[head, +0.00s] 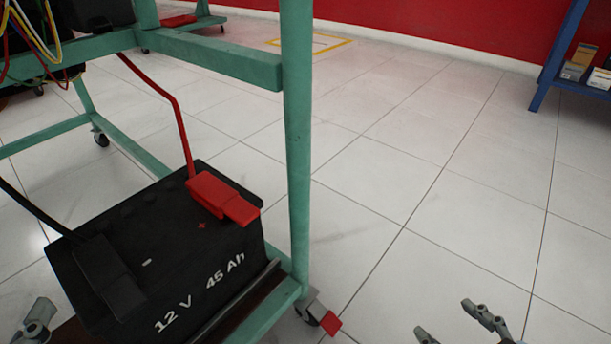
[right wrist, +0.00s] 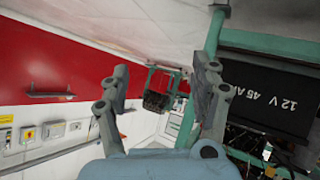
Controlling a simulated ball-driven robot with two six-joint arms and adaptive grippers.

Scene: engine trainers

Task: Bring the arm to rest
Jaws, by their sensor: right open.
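My right gripper (head: 452,322) is at the bottom right of the head view, over the tiled floor and to the right of the green stand. Its two fingers stand apart in the right wrist view (right wrist: 160,98), with nothing held between them. Part of my left gripper (head: 36,322) shows at the bottom left corner of the head view, beside the black battery; too little of it shows to tell its jaw state. The battery (head: 215,255) sits on the stand's low shelf, with a red clamp (head: 222,197) on one terminal.
The green stand frame (head: 297,150) has an upright post close to the left of my right gripper. A caster with a red pedal (head: 329,325) is at its foot. A blue shelf (head: 552,65) with small boxes stands at the far right. The floor (head: 430,200) between is clear.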

